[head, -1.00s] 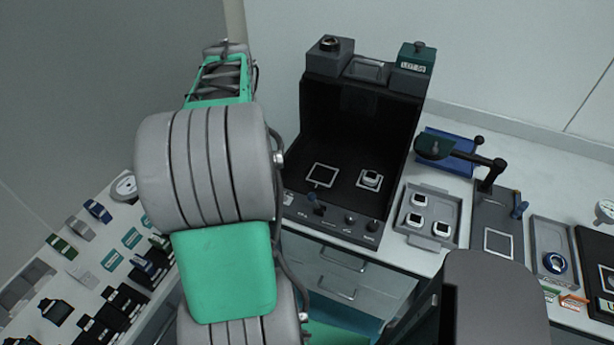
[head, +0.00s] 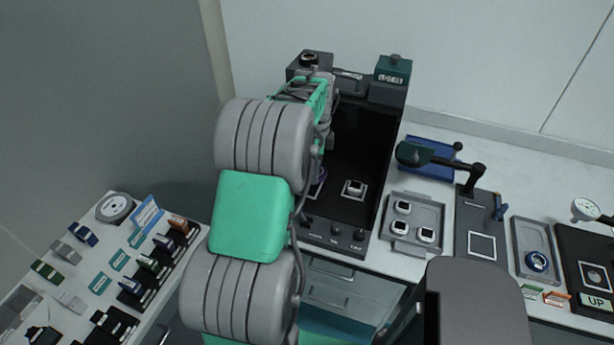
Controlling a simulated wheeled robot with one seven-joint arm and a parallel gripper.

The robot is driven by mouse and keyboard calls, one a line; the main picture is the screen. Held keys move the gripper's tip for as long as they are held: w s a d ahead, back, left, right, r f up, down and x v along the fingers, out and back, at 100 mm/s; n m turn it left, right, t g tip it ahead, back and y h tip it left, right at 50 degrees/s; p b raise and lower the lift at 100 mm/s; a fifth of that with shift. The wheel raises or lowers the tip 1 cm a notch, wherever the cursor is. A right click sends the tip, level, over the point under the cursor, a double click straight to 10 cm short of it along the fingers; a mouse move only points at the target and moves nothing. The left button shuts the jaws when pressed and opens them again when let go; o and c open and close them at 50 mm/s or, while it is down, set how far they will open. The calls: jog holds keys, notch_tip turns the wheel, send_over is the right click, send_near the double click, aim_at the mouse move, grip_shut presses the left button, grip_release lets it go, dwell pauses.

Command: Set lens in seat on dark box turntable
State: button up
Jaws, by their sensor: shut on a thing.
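The dark box (head: 367,140) stands open at the front on the back bench, with a black interior. On its floor at the right is a small pale square mount with a dark centre (head: 354,189). The left part of the floor, with a pale square outline, is mostly hidden behind my arm. A small bluish-purple thing (head: 320,178) shows at my arm's right edge inside the box; I cannot tell whether it is the lens. My arm reaches to the box's left side. My gripper is hidden behind the arm, so its hold on anything is not visible.
A grey tray (head: 427,245) with several pale square mounts stands right of the box. Further right are a post with a dark arm (head: 471,178), a tray with a blue ring (head: 537,262) and a black "UP" board (head: 600,302). A cluttered bench is at left.

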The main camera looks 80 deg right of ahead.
jog(key=w+f, duration=0.1)
jog(key=w+d+f, duration=0.1)
jog(key=f, duration=0.1)
jog(key=w+d+f+p, duration=0.1)
jog(key=f, duration=0.1)
jog(key=shift+f, duration=1.35)
jog(key=shift+f, duration=0.25)
jog(key=o, duration=1.4)
jog(key=shift+r, duration=0.1)
